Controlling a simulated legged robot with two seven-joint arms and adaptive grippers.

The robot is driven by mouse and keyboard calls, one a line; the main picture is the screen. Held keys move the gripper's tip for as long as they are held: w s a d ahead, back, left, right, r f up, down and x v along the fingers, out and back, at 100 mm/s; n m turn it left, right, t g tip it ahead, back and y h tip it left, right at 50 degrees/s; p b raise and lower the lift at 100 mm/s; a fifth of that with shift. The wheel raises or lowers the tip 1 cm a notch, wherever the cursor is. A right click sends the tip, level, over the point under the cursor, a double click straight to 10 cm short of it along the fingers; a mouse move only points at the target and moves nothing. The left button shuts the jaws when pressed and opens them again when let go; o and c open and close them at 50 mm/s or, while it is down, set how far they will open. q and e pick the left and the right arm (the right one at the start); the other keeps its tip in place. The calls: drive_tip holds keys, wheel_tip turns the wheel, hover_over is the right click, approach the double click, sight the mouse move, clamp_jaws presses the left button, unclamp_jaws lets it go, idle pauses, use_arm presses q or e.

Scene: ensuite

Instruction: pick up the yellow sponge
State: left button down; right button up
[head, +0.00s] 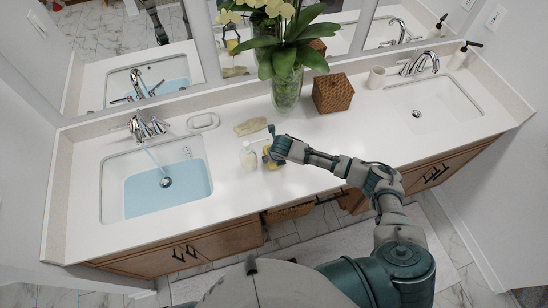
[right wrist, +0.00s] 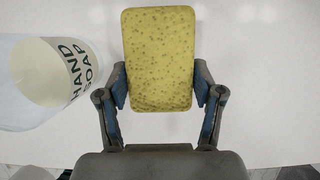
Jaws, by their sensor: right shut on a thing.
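The yellow sponge (right wrist: 158,60) stands out in the right wrist view, a rounded block with darker pores. My right gripper (right wrist: 160,92) has a finger against each side of its lower part and is shut on it. In the head view the right gripper (head: 270,146) is over the counter, between the left sink and the vase, and mostly hides the sponge. I cannot tell whether the sponge still touches the counter. My left gripper is not in view.
A hand soap bottle (right wrist: 50,80) stands close to the left of the sponge; it also shows in the head view (head: 249,158). A folded cloth (head: 250,127), a vase (head: 287,90) and a woven box (head: 332,93) are behind. The left sink (head: 155,182) holds water.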

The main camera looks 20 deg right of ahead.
drive_tip(key=shift+r, duration=0.45)
drive_tip(key=shift+s+a+r+b, duration=0.1)
drive_tip(key=shift+r+b, duration=0.05)
drive_tip(key=shift+r, duration=0.4)
drive_tip(key=shift+s+a+r+b, duration=0.1)
drive_tip(key=shift+r+b, duration=0.05)
drive_tip(key=shift+r, duration=0.35)
drive_tip(key=s+a, duration=0.2)
drive_tip(key=s, duration=0.2)
drive_tip(key=s+a+r+b, duration=0.1)
drive_tip(key=s+a, duration=0.1)
drive_tip(key=s, duration=0.3)
drive_tip(key=s+a, duration=0.2)
drive_tip(key=s, duration=0.3)
drive_tip(key=shift+a+r, duration=0.2)
drive_tip(key=shift+r, duration=0.05)
